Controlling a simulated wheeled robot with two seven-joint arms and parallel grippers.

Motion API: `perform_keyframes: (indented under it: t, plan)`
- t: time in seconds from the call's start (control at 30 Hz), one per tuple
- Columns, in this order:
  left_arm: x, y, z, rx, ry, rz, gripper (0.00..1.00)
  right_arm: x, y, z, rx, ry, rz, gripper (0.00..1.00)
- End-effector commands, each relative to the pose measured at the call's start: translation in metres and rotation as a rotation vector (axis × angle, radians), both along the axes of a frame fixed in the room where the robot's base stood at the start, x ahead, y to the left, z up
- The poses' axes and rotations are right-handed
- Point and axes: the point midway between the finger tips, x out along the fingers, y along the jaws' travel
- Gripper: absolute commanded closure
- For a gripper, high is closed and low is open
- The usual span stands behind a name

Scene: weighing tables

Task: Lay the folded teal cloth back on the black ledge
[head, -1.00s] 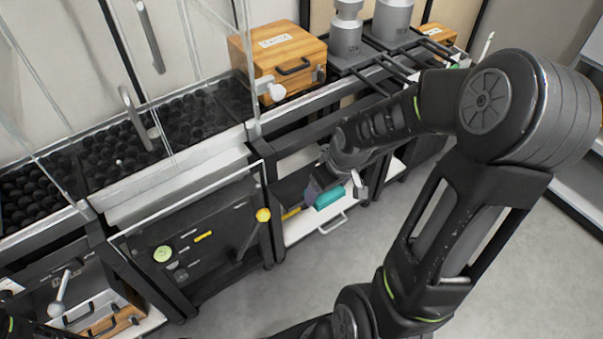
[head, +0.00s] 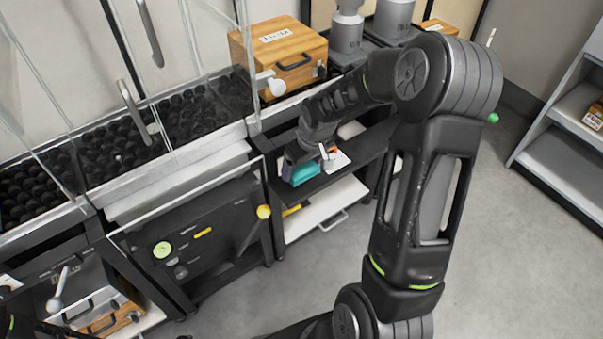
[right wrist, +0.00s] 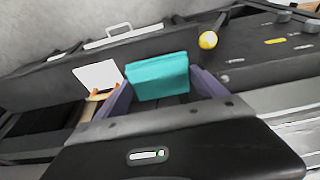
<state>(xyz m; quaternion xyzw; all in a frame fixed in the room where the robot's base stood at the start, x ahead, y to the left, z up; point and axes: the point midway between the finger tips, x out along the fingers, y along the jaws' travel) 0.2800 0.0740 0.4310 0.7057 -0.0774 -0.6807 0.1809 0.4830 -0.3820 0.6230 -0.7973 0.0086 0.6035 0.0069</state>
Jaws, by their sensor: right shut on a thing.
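The folded teal cloth (head: 304,174) is between the fingers of my right gripper (head: 308,160), at the black ledge (head: 346,178) under the counter. In the right wrist view the cloth (right wrist: 158,76) is a flat teal block between the two purple fingers (right wrist: 160,92), and the dark ledge (right wrist: 48,86) runs behind it. The gripper is shut on the cloth. Whether the cloth's underside touches the ledge cannot be told. My left gripper is not in view.
A white card (head: 339,161) lies on the ledge beside the cloth, with a small orange thing near it. A white drawer (head: 330,207) stands out below. A yellow knob (head: 263,212) is to the left. A wooden box (head: 283,62) stands on the counter above.

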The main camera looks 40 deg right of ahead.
Motion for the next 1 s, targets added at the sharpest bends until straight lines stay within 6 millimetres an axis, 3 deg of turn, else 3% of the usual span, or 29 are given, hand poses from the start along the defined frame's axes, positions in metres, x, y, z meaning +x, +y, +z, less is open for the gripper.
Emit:
perform_keyframes:
  t: [0.3,0.77,0.8,1.0]
  plan:
    - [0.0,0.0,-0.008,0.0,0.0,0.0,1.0,0.001,0.001,-0.037,0.001,0.002,0.001,0.52]
    - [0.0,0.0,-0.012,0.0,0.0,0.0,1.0,0.004,0.0,-0.044,0.0,0.0,0.0,0.52]
    - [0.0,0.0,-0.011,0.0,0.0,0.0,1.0,0.004,0.0,-0.042,0.0,0.0,0.0,0.16]
    - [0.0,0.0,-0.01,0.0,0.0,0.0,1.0,0.004,0.0,-0.042,0.0,0.0,0.0,0.0]
